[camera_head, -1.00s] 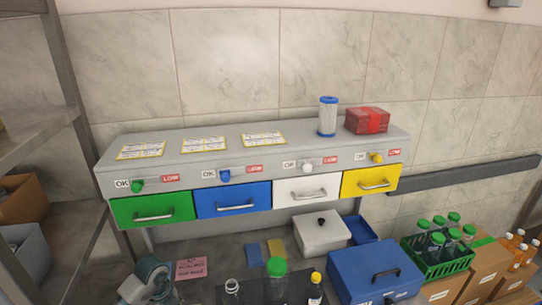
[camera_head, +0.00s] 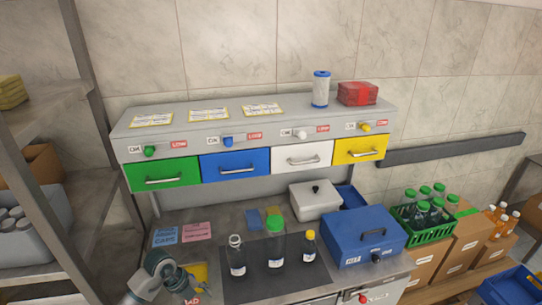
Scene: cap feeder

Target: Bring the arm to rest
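My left gripper (camera_head: 186,286) is at the bottom left of the head view, low over the left end of the bench. It is small, dark and partly cut off, so I cannot tell whether its fingers are open or shut. No object shows clearly in it. A yellow card (camera_head: 195,272) lies just beyond it. My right gripper is not in view.
A dark mat (camera_head: 258,289) holds a bottle without a cap (camera_head: 237,257), a green-capped bottle (camera_head: 275,247) and a yellow-capped bottle (camera_head: 309,246). A blue box (camera_head: 362,238) stands to the right. The drawer unit (camera_head: 260,119) overhangs the back. Shelving (camera_head: 62,97) stands left.

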